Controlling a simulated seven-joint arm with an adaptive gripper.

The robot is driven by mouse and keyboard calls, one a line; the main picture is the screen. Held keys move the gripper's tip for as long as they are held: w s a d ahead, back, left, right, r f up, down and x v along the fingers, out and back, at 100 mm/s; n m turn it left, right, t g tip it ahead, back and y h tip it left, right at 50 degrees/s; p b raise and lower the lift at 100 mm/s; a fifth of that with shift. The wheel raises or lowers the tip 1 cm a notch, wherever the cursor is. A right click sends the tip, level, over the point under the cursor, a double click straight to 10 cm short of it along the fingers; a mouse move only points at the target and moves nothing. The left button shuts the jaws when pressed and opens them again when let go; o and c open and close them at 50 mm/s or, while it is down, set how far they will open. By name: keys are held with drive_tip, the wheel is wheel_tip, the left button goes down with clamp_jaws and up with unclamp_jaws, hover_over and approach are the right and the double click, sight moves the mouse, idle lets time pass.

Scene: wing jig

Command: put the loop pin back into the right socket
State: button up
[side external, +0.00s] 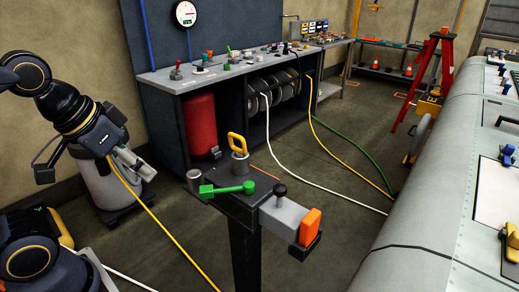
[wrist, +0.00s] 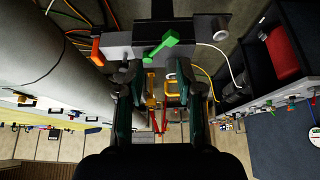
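The loop pin (side external: 238,143) has a yellow loop handle. It stands upright over a grey cylindrical socket (side external: 240,163) at the back of the dark jig plate; how deep it sits is hidden. A second grey cylinder (side external: 193,177) stands at the plate's left corner, with no loop on it. My gripper (side external: 146,172) is to the left of the jig, apart from it. In the wrist view its fingers (wrist: 160,92) are spread with nothing held. The yellow loop (wrist: 173,93) shows in the gap between them, beyond the fingertips.
A green lever (side external: 228,188) lies across the plate's front. A grey arm carries a black knob (side external: 280,191) and an orange block (side external: 310,226) at right. A workbench (side external: 215,73) stands behind, with cables on the floor. A large grey panel body (side external: 425,210) is at right.

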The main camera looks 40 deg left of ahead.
drive_tip(key=shift+c, duration=0.2)
drive_tip(key=shift+c, duration=0.8)
drive_tip(key=d+n+g+h, duration=0.5)
drive_tip(key=d+n+h, duration=0.15)
drive_tip(key=d, duration=0.25)
drive_tip(key=w+a+r+n+t+h, duration=0.1)
drive_tip(key=w+a+n+t+h, duration=0.6)
drive_tip(key=w+n, duration=0.5)
drive_tip(key=w+a+f+n+t+y, duration=0.1)
drive_tip(key=a+f+n+t, duration=0.2)
drive_tip(key=a, duration=0.6)
drive_tip(key=w+a+f+n+t+y, duration=0.1)
drive_tip(key=a+f+n+t+y, duration=0.1)
drive_tip(key=a+f+n+t, duration=0.2)
drive_tip(key=a+f+n, duration=0.3)
drive_tip(key=a+f, duration=0.1)
drive_tip(key=shift+w+a+f, duration=0.2)
drive_tip(key=shift+w+a, duration=0.15)
drive_tip(key=shift+a, duration=0.05)
